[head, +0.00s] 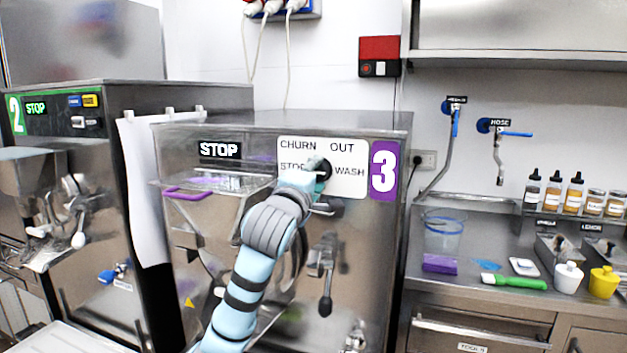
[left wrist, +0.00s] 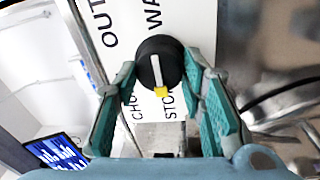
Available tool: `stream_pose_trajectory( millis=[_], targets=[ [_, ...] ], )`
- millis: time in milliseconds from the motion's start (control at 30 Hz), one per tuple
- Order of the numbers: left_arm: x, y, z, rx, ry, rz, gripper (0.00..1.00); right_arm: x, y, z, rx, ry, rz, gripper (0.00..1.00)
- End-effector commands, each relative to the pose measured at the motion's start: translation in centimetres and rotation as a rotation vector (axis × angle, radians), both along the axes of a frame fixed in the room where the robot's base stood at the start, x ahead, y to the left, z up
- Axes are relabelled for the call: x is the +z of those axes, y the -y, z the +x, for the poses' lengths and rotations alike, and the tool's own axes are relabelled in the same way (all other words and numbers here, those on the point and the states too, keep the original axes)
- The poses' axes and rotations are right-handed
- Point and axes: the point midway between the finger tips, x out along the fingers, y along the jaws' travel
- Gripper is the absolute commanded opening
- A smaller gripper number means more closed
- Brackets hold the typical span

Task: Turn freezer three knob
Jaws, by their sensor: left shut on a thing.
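Freezer three (head: 300,120) carries a purple panel with a white 3 (head: 384,170). Its white dial plate (head: 350,184) reads CHURN, OUT, STOP and WASH. The round black knob (head: 326,168) is partly hidden behind my left gripper (head: 314,172). In the left wrist view the knob (left wrist: 154,50) has a white bar with a yellow end, which points between CHURN and STOP. The teal fingers of my left gripper (left wrist: 160,66) are shut on the knob, one on each side. My right gripper is not in view.
Freezer two (head: 60,110) stands at the left. Freezer three's lever (head: 326,290) hangs below the dial plate. A steel counter at the right holds a clear jug (head: 443,235), a green-handled tool (head: 515,282) and several bottles. A red and black wall box (head: 379,56) hangs behind.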

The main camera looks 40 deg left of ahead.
Motion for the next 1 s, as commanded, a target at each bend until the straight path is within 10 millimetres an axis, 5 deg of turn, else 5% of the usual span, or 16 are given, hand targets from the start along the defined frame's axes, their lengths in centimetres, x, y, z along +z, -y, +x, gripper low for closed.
stream_pose_trajectory(
  millis=[500, 533, 633, 1000],
  targets=[
    [0.12, 0.03, -0.01, -0.001, 0.009, -0.019, 0.09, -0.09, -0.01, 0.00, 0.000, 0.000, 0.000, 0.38],
    [0.13, 0.03, -0.01, -0.001, 0.009, -0.019, 0.41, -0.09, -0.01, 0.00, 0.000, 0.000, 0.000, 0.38],
    [0.10, 0.02, 0.00, -0.001, 0.009, -0.018, 0.57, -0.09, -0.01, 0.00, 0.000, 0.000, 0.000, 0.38],
    [0.00, 0.19, -0.53, 0.000, 0.007, -0.017, 0.57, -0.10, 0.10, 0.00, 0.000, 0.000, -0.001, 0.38]
  ],
)
